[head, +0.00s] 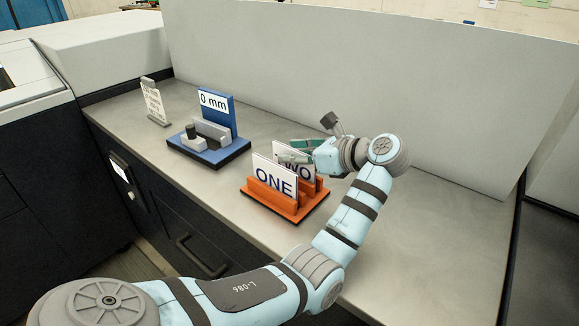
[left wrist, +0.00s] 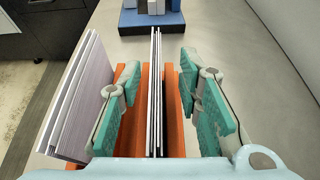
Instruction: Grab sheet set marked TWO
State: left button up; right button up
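The sheet set marked TWO (head: 307,174) stands upright in the back slot of an orange rack (head: 262,197). Its first letter is hidden behind the sheet set marked ONE (head: 272,177), which stands in front. My left gripper (head: 297,153) is at the top of the TWO set. In the left wrist view, the TWO set (left wrist: 155,95) shows edge-on between the open teal fingers of my left gripper (left wrist: 158,82), with a gap on both sides. The ONE set (left wrist: 78,100) is outside the left finger. My right gripper is not in view.
A blue stand with a "0 mm" label (head: 216,102) sits left of the rack, and a small grey sign (head: 154,103) stands farther left. A tall grey panel (head: 380,75) closes off the back. The grey counter (head: 420,245) is clear at right.

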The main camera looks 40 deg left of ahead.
pick_arm(q)
jog(key=shift+s+a, duration=0.15)
jog(key=shift+r, duration=0.1)
grip_shut()
jog(key=shift+r, duration=0.1)
